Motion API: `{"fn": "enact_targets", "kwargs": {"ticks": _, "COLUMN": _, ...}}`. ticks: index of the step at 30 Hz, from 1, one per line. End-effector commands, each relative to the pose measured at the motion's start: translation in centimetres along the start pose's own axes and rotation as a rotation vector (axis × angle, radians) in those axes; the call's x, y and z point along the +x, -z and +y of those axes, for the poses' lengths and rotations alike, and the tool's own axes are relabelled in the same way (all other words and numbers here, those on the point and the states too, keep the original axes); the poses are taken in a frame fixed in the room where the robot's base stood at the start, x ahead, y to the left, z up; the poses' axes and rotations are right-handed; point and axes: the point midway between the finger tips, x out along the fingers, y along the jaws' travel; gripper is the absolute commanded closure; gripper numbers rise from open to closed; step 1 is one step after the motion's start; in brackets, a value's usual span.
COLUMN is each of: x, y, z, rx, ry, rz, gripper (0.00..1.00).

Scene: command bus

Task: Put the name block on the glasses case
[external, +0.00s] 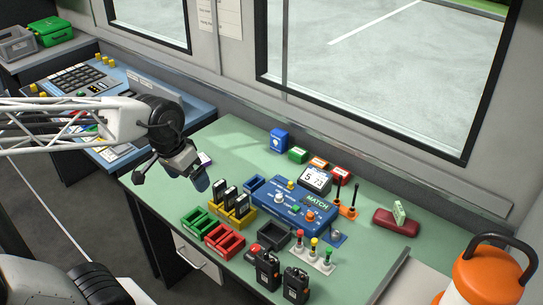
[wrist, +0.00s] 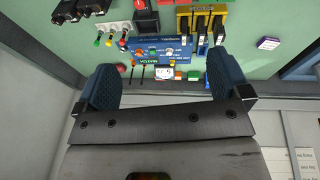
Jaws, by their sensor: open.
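A small white-and-purple block (external: 205,159), likely the name block, lies on the green desk just behind my gripper, partly hidden by it. It also shows in the wrist view (wrist: 268,43), to the right of the fingers; its lettering is too small to read. A dark red case (external: 396,222), likely the glasses case, lies at the right of the desk. A small pale green item (external: 399,211) stands on or against it. My gripper (external: 171,180) is open and empty above the desk's left end. Its spread fingers also show in the wrist view (wrist: 165,85).
A blue console (external: 292,204) fills the desk's middle. Yellow (external: 234,215), green (external: 197,219) and red (external: 224,240) holders stand nearby. Small colored blocks line the back. Two radios (external: 266,268) stand in front, and an orange lantern (external: 482,277) at right. Bare desk surrounds the white-and-purple block.

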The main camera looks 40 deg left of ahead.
Motion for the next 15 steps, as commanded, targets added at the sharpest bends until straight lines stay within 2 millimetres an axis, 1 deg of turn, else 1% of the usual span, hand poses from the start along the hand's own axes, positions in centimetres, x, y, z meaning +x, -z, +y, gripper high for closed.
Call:
{"fn": "enact_targets", "kwargs": {"ticks": 1, "x": -0.3, "y": -0.8, "z": -0.8, "rx": 0.025, "ry": 0.032, "rz": 0.007, "gripper": 0.05}}
{"fn": "enact_targets", "kwargs": {"ticks": 3, "x": -0.5, "y": -1.6, "z": -1.7, "rx": 0.054, "ry": 0.068, "rz": 0.009, "gripper": 0.05}}
{"fn": "enact_targets", "kwargs": {"ticks": 6, "x": -0.7, "y": -2.2, "z": -2.3, "rx": 0.079, "ry": 0.098, "rz": 0.011, "gripper": 0.05}}
{"fn": "enact_targets", "kwargs": {"ticks": 15, "x": -0.8, "y": -2.4, "z": -2.6, "rx": 0.087, "ry": 0.109, "rz": 0.01, "gripper": 0.05}}
